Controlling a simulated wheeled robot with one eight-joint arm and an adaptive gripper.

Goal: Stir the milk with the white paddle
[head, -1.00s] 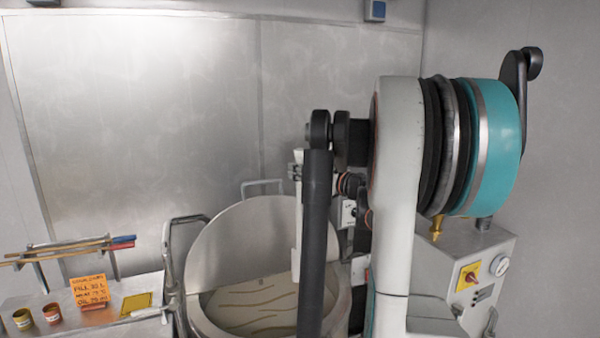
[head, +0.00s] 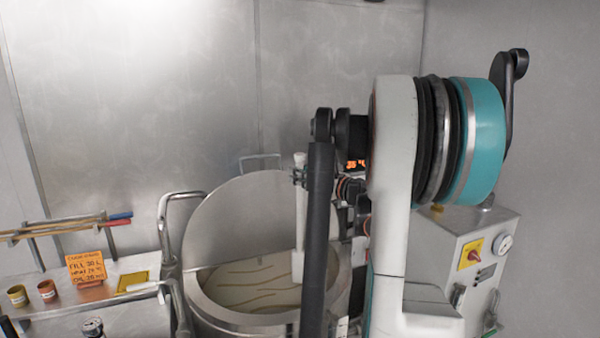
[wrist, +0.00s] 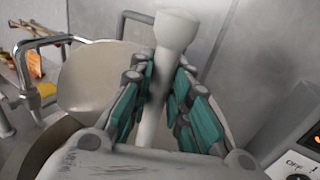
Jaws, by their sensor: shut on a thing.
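The pale milk (head: 250,285) with brownish streaks fills the vat's inside. My gripper (wrist: 162,85) is shut around the paddle's shaft, with the thick knob (wrist: 176,28) of the paddle above the teal finger pads in the wrist view. In the head view my own arm hides most of the gripper and the vat's right part.
The round lid (head: 235,215) stands raised behind the vat. A bent metal pipe (head: 168,225) is at its left. A side table holds an orange note (head: 86,267), small jars (head: 47,290) and rods on a rack (head: 65,232). A control box (head: 465,265) stands at the right.

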